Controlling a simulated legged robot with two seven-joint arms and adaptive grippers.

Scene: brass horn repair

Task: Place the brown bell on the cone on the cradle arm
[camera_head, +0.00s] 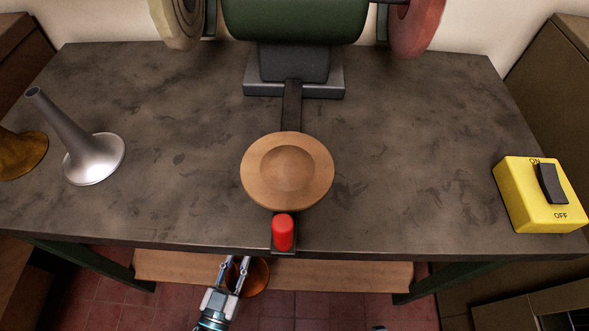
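A copper-brown bell (260,279) shows below the bench's front edge, in front of a lower wooden shelf. My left gripper (236,266) is at the bell's left side. Its fingers stand apart and one overlaps the bell; whether they grip it I cannot tell. The cradle arm (292,102) is a dark bar running forward from the machine. A round wooden piece (258,192) with a hollow centre sits over it, and a red upright peg (283,232) stands at its front end. I cannot make out a clear cone there. My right gripper is not in view.
A silver horn bell (95,158) stands at left on the bench (410,150), beside a brass bell (18,155) cut by the picture edge. A green machine (295,18) with wheels stands at the back. A yellow ON/OFF switch box (522,205) is at right.

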